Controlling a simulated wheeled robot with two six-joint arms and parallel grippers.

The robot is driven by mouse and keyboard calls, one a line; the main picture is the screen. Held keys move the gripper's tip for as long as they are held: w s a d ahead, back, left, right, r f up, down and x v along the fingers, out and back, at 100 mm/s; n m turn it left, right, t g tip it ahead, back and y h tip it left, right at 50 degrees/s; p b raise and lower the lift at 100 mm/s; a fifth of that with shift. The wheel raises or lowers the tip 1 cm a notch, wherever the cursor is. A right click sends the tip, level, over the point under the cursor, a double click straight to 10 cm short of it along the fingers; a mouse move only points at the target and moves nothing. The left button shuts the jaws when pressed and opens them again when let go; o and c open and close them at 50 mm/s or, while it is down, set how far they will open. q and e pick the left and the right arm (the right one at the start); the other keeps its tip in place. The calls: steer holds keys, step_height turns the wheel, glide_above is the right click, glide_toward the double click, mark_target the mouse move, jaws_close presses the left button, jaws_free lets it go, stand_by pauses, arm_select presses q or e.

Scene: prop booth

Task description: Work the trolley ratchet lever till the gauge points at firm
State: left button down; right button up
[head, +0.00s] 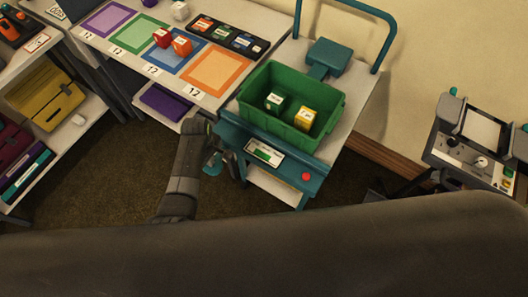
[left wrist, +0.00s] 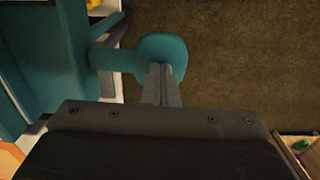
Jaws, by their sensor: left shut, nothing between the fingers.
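The teal trolley (head: 312,172) stands right of centre in the head view. A pale panel with a green band (head: 264,152), which looks like the gauge, is on its front; its pointer is too small to read. My left gripper (head: 214,160) is at the trolley's left front corner, mostly hidden behind my forearm. In the left wrist view its fingers (left wrist: 161,82) are shut and empty, over the near edge of the teal lever's round knob (left wrist: 162,50). Whether they touch it I cannot tell. My right gripper is out of view.
A green crate (head: 256,112) with a green block and a yellow block sits on the trolley. A red button (head: 306,177) is on its front. A table with coloured squares (head: 138,33) stands to the left. The floor (head: 110,180) before the trolley is clear.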

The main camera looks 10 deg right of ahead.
arm_select(q)
steer(key=shift+f+b, duration=1.6)
steer(key=shift+f, duration=0.9)
step_height(320, 180, up, 10)
steer(key=p, duration=1)
steer(key=shift+f, duration=0.2)
steer(key=shift+f, duration=0.1)
